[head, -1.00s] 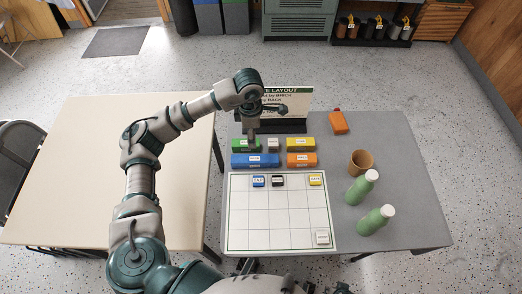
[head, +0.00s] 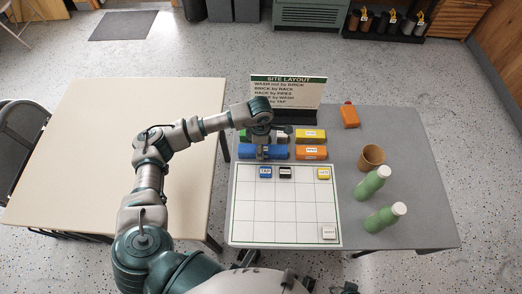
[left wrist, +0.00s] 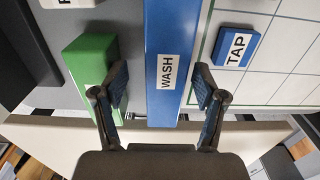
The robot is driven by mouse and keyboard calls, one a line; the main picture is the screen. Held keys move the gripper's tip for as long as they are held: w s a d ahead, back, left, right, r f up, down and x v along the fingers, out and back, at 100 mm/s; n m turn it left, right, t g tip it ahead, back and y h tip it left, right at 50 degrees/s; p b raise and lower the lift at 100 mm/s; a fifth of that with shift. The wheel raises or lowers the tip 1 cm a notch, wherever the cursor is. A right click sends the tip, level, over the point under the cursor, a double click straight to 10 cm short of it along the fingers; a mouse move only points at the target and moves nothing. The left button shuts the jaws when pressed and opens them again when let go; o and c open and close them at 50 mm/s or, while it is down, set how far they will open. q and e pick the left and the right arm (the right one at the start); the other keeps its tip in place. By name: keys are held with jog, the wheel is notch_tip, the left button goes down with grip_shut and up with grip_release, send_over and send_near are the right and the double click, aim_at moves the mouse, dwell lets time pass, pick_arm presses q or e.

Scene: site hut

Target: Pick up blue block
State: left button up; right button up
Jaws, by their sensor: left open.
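A long blue block labelled WASH (head: 244,152) lies behind the grid board, partly hidden by my left gripper (head: 263,150). It fills the middle of the left wrist view (left wrist: 170,50). My left gripper is open in that view (left wrist: 159,78), with one finger on each side of the block. The left finger is close to the green block (left wrist: 90,60). I cannot tell how far down the fingertips reach. A small blue tile labelled TAP (head: 265,173) sits on the board, and also shows in the left wrist view (left wrist: 236,47). My right gripper is not seen.
The grid board (head: 285,220) also carries a black, a yellow and a white tile. Yellow (head: 310,135) and orange (head: 311,153) blocks lie right of the blue one. A sign (head: 287,92) stands behind.

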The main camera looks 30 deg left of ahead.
pick_arm(q)
jog(key=shift+s+d+f, duration=0.1)
jog(key=shift+s+f, duration=0.05)
jog(key=shift+f, duration=0.4)
jog(key=shift+d, duration=0.7)
jog(key=shift+c, duration=1.1)
jog(key=shift+d+r, duration=0.1)
jog(key=shift+r, duration=0.05)
jog(key=c, duration=0.8)
jog(key=shift+a, duration=0.2)
grip_shut()
jog(key=shift+a, duration=0.4)
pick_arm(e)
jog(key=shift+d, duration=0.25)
